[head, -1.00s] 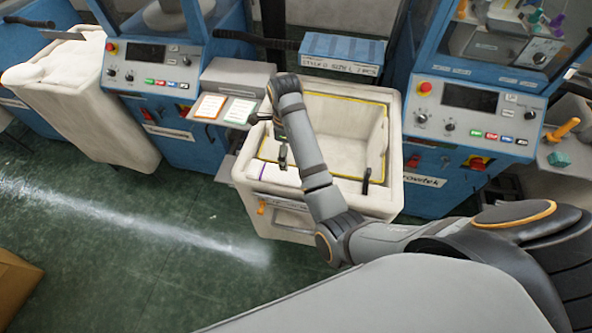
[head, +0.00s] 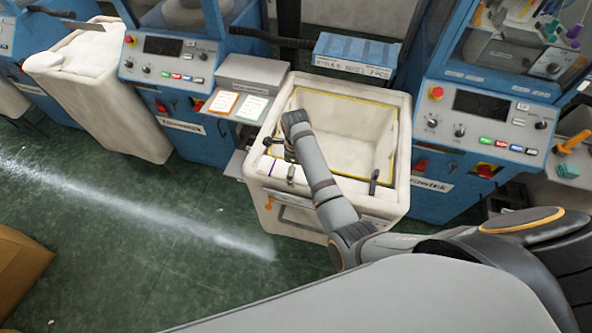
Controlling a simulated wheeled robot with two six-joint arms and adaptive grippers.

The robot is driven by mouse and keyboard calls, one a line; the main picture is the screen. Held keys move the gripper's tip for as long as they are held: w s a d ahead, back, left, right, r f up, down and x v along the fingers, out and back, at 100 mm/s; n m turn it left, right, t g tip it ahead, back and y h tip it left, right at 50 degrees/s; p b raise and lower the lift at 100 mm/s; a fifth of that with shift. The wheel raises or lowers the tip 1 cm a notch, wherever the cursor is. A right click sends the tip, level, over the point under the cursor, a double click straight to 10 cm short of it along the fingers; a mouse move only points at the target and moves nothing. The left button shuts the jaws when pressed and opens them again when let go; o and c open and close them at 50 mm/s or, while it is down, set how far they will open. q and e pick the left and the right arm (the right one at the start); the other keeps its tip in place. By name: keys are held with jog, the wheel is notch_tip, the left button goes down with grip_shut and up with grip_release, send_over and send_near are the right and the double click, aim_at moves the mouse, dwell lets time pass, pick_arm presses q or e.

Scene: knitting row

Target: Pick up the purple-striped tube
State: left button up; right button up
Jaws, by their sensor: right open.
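A pale tube with a narrow purple stripe (head: 271,167) lies along the front left rim of the cream fabric bin (head: 395,190). It is small and partly covered by my right arm. My right gripper (head: 279,160) is open and small in view, with its dark fingers at the tube near the bin's front left corner. I cannot tell whether the fingers touch the tube. My left gripper is not in view.
Blue knitting machines (head: 490,110) stand on both sides of the bin. A blue labelled box (head: 355,55) is behind it. A grey ledge with two cards (head: 238,104) is at its left.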

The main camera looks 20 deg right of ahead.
jog(key=shift+d+f, duration=0.1)
jog(key=shift+f, duration=0.25)
jog(key=c, duration=0.9)
jog(key=shift+r, duration=0.15)
jog(key=shift+c, duration=0.2)
